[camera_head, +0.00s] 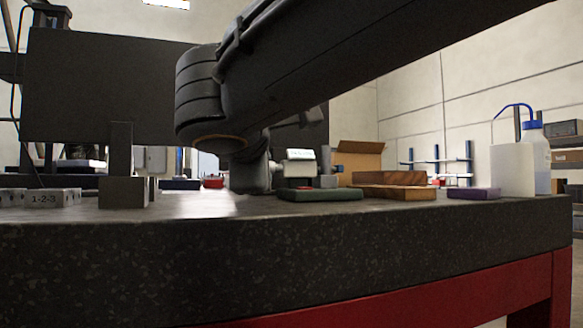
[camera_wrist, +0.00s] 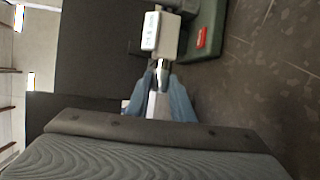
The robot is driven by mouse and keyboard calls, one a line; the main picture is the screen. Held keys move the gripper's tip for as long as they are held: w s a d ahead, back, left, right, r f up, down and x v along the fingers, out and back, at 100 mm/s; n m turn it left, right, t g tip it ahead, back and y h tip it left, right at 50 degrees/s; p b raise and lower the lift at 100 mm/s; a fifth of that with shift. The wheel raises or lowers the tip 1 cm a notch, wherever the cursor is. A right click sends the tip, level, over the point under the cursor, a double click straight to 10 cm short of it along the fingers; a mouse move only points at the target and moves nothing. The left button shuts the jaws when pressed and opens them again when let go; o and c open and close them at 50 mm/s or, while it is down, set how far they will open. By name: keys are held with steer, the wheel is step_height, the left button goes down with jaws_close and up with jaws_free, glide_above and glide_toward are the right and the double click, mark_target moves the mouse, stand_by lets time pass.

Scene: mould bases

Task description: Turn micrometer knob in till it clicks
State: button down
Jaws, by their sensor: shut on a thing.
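The micrometer (camera_wrist: 165,32) is a pale grey body with a small display, at the top middle of the wrist view. Its knob (camera_wrist: 161,66) points down toward me. My gripper (camera_wrist: 161,80) is shut on the knob, with a bluish finger on each side of it. In the head view the micrometer (camera_head: 299,168) sits right of my wrist, which hides its knob and my fingertips. A dark green base (camera_wrist: 205,35) with a red label lies beside the micrometer in the wrist view.
The dark granite table (camera_head: 400,232) carries everything. Wooden boxes (camera_head: 395,178), a purple block (camera_head: 473,193) and a white block (camera_head: 512,170) with a wash bottle (camera_head: 540,160) stand to the right. 1-2-3 blocks (camera_head: 45,198) and a dark stand (camera_head: 122,190) are at the left.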

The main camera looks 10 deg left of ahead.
steer(key=c, duration=1.6)
jaws_free()
steer(key=shift+o, duration=0.2)
steer(key=shift+p+v, duration=1.05)
steer(key=shift+v, duration=2.9)
